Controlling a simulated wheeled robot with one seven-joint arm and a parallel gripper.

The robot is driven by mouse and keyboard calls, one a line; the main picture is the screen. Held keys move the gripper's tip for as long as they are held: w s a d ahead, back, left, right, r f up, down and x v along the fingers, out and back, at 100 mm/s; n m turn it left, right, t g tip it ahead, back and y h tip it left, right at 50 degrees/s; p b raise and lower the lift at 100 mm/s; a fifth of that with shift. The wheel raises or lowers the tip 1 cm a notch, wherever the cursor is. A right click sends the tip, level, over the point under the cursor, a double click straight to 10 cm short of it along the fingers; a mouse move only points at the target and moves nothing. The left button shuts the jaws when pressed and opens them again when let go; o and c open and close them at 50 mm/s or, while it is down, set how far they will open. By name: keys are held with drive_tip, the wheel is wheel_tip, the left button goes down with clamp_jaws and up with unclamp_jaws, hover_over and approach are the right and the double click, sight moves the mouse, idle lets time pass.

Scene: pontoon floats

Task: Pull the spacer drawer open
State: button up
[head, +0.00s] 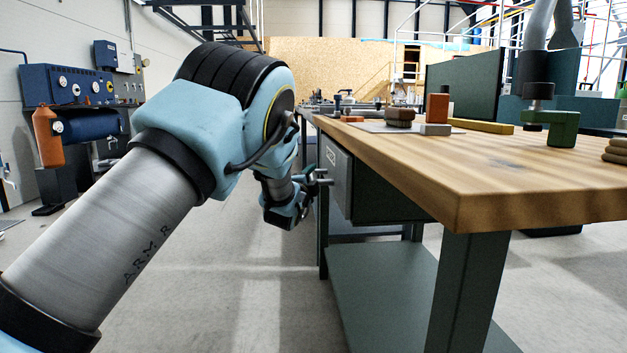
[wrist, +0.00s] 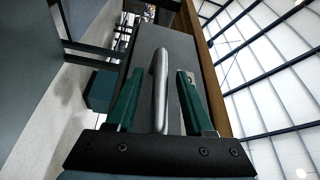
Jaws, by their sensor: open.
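The drawer is in a dark green housing (head: 385,192) under the wooden bench top, with its grey front (head: 338,178) facing left in the head view. The front looks about level with the bench edge. In the wrist view the grey drawer front (wrist: 185,45) fills the middle, and a silver bar handle (wrist: 160,95) stands out from it. My gripper (wrist: 156,75) is open, with one green finger on each side of the handle and a visible gap on both sides. In the head view my gripper (head: 318,177) is at the drawer front, small and partly hidden by my wrist.
The bench top (head: 480,165) carries a green clamp-like part (head: 563,128), an orange block (head: 437,107) and a brown knob-like piece (head: 399,117). A lower green shelf (head: 390,290) is under the bench. The floor (head: 240,290) left of the bench is clear.

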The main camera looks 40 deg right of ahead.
drive_tip(key=shift+w+d, duration=0.1)
drive_tip(key=shift+d, duration=0.1)
clamp_jaws()
idle(0.3)
idle(1.1)
